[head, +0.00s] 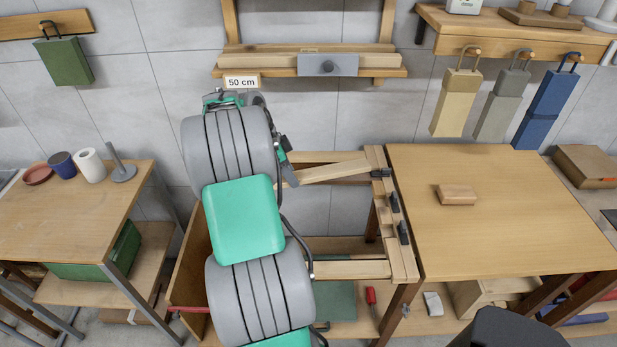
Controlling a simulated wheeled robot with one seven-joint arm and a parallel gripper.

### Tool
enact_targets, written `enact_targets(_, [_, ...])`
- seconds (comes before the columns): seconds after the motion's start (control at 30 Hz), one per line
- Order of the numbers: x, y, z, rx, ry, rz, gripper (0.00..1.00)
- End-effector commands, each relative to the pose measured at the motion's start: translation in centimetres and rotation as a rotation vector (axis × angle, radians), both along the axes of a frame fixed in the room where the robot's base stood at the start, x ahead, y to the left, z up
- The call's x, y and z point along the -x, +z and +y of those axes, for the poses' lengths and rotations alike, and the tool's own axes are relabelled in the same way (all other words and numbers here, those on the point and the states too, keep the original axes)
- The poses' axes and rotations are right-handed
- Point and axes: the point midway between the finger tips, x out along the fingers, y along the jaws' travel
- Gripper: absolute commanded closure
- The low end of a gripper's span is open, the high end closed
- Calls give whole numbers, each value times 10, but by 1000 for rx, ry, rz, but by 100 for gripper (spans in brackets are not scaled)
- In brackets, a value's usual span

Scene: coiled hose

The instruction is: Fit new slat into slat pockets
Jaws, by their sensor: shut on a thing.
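A light wooden slat (336,172) is held at its left end by my gripper (291,176), which is shut on it. The slat slants slightly, its right end higher. That end is close to the rear dark pocket (380,173) on the right rail (397,240); I cannot tell whether it is seated. Two more dark pockets (395,203) (404,232) sit further forward on that rail. A fixed slat (345,269) spans the front of the frame. My arm covers most of the left rail and any pockets there.
A wooden table (480,220) with a small wood block (457,195) adjoins the frame on the right. A left table (75,215) holds cups. A wall shelf (250,72) with more slats is above. A red-handled tool (370,296) lies below the frame.

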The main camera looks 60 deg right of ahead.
Motion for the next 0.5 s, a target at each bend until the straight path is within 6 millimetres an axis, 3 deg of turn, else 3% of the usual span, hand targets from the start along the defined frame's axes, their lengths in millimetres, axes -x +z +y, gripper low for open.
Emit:
enact_targets(0.1, [33, -13, -22, -1, -182, 0, 100])
enact_targets(0.2, [47, -18, -29, 1, -256, 0, 100])
enact_targets(0.5, [49, -19, -30, 1, -270, -1, 100])
